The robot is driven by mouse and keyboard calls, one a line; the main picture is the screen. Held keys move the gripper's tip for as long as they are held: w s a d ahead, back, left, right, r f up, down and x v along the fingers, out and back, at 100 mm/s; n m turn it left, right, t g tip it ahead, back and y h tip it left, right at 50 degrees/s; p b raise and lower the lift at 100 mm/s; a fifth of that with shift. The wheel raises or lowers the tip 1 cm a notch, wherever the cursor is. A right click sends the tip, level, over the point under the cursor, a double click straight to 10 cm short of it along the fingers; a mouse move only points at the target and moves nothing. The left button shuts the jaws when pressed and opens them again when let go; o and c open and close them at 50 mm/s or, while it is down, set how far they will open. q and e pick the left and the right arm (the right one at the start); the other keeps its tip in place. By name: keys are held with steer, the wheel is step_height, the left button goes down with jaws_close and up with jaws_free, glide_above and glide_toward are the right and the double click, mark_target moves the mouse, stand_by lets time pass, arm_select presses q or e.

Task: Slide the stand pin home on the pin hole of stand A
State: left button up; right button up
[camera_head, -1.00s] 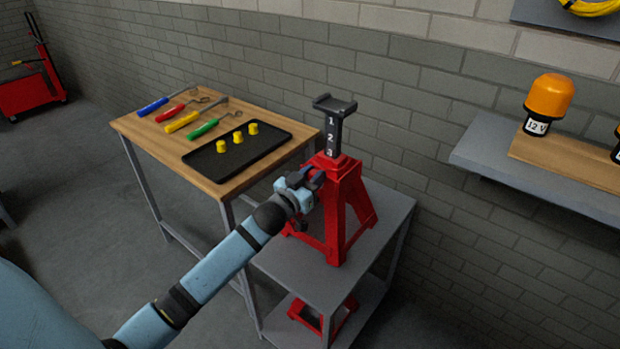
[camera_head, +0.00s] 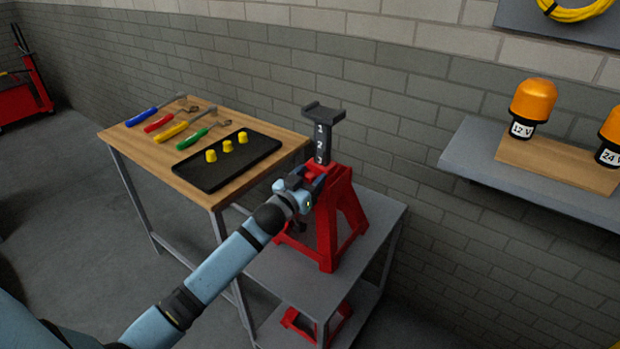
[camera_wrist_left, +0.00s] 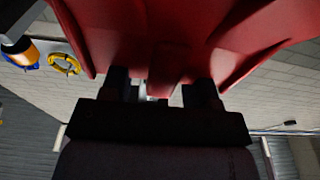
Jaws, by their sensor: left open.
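A red stand (camera_head: 327,226) with a dark post (camera_head: 322,140) marked 1, 2, 3 stands upright on the grey table; I cannot read a letter A on it. My left gripper (camera_head: 314,186) is at the upper left side of this stand, close against its neck. In the left wrist view the two dark fingers (camera_wrist_left: 160,92) are apart under the red stand body (camera_wrist_left: 185,35). I cannot make out the stand pin or the pin hole; the gripper and shadow cover that area. My right gripper is out of view.
A wooden table (camera_head: 150,150) at the left holds several coloured-handled tools and a black tray (camera_head: 215,178) with yellow caps. A red stand (camera_head: 300,322) is on the lower shelf. A wall shelf (camera_head: 480,150) with orange beacons is at the right.

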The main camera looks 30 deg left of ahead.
arm_select(q)
steer(key=shift+s, duration=0.1)
steer(key=s, duration=0.3)
steer(key=shift+s+a+f, duration=0.1)
steer(key=shift+s+f, duration=0.25)
steer(key=s+f+p, duration=0.1)
steer(key=s, duration=0.8)
steer(key=shift+s+a, duration=0.4)
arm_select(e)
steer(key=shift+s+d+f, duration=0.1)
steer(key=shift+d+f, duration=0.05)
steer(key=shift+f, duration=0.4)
